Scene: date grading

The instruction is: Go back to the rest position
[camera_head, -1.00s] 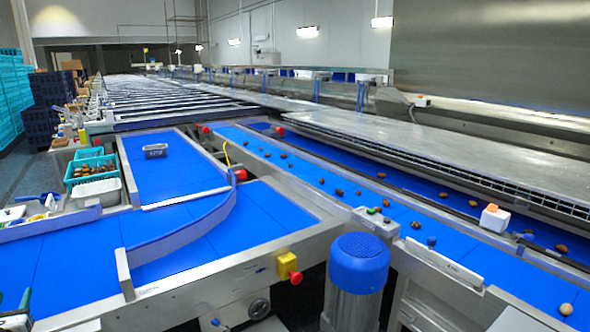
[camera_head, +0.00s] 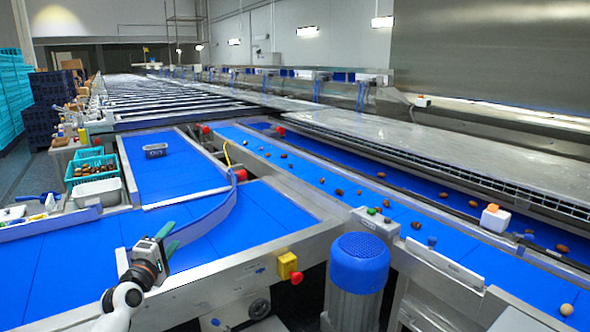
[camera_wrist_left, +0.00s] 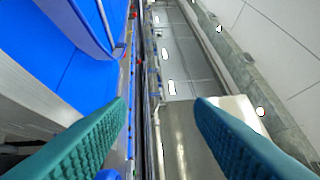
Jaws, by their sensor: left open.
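My left gripper (camera_head: 169,238) has teal fingers and a white and black wrist. It is in the lower left of the head view, in front of the curved guide over the blue belt (camera_head: 60,262). In the left wrist view its two ridged teal fingers (camera_wrist_left: 160,118) are spread wide with nothing between them. My right gripper is in neither view.
A teal basket of dates (camera_head: 94,180) and a white tub (camera_head: 97,193) stand at the left. A grey container (camera_head: 155,150) sits on the upper blue belt. Dates lie scattered on the right belt (camera_head: 455,240). A blue-capped motor (camera_head: 358,270) stands at the front.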

